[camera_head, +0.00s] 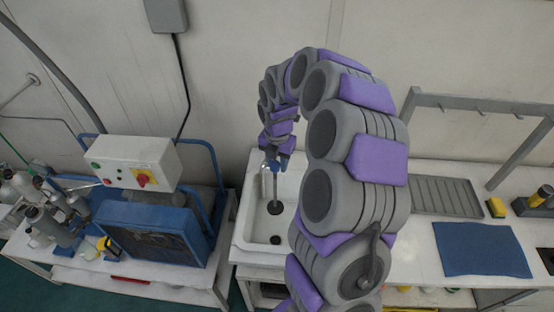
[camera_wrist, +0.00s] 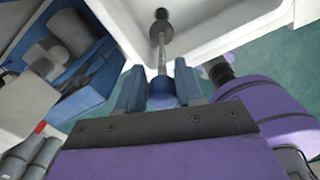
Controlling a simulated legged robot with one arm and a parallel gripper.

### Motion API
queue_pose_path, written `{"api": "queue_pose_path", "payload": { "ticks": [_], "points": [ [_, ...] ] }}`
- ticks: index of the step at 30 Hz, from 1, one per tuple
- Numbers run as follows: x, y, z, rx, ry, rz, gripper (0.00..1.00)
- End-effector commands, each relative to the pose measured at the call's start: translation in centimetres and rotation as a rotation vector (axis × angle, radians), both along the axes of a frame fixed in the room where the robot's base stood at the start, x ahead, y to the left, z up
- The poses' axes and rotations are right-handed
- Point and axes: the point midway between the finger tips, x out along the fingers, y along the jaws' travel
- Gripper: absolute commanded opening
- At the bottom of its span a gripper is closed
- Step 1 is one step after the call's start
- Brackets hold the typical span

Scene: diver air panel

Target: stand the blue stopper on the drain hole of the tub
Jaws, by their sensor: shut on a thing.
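The blue stopper (camera_wrist: 162,94) has a blue knob at the top, a thin metal rod and a dark foot. My gripper (camera_head: 277,157) is shut on its blue knob, and the jaws (camera_wrist: 160,92) show on both sides of it in the wrist view. The rod hangs down almost upright over the white tub (camera_head: 241,222), ending at a dark disc. A second, smaller dark round spot (camera_head: 277,240), which looks like the drain hole, lies nearer the tub's front. The foot appears apart from that spot; its height above the floor is unclear.
A blue compressor (camera_head: 155,236) with a white control box (camera_head: 133,163) stands left of the tub. To the right are a grey ribbed tray (camera_head: 446,197), a yellow sponge (camera_head: 496,207) and a blue mat (camera_head: 483,249). My arm hides the tub's right side.

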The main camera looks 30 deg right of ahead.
Motion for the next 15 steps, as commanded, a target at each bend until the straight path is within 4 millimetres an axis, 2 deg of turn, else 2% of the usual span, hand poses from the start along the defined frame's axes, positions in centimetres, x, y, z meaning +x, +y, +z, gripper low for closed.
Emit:
{"api": "queue_pose_path", "payload": {
  "ticks": [5,15],
  "points": [
    [0.0,0.0,-1.1,0.001,-0.001,0.005,0.0],
    [-0.1,0.0,-4.6,0.001,0.002,0.003,0.0]
  ]
}}
